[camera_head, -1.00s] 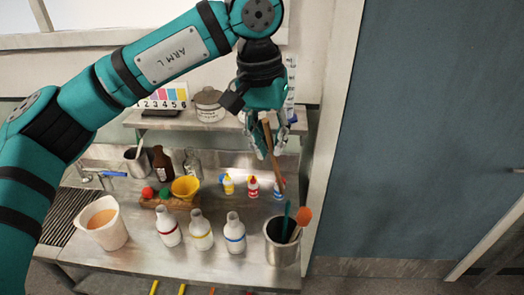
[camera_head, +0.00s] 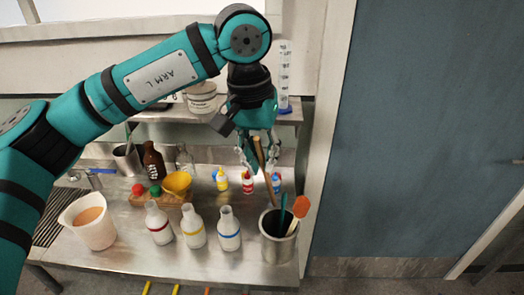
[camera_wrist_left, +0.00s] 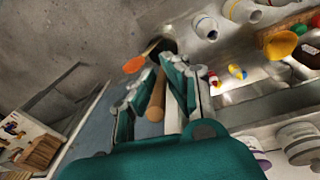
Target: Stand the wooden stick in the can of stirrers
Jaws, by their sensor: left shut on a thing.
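The wooden stick (camera_head: 266,184) is a light brown rod held near-upright, slightly tilted. My left gripper (camera_head: 258,160) is shut on its upper part. The stick's lower end appears just above or behind the far rim of the can; I cannot tell whether it is inside. The can of stirrers (camera_head: 279,250) is a grey metal cylinder at the bench's right end. It holds an orange spatula (camera_head: 299,208) and a dark teal stirrer (camera_head: 283,207). The left wrist view shows the stick (camera_wrist_left: 156,98) between the fingers (camera_wrist_left: 155,95), with the orange spatula (camera_wrist_left: 135,64) beyond.
White bottles with coloured bands (camera_head: 194,228) stand left of the can. Small dropper bottles (camera_head: 247,182) stand behind. A yellow bowl (camera_head: 178,184), a brown bottle (camera_head: 154,161) and a white jug (camera_head: 92,222) are further left. A shelf with a white tub (camera_head: 202,98) runs above.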

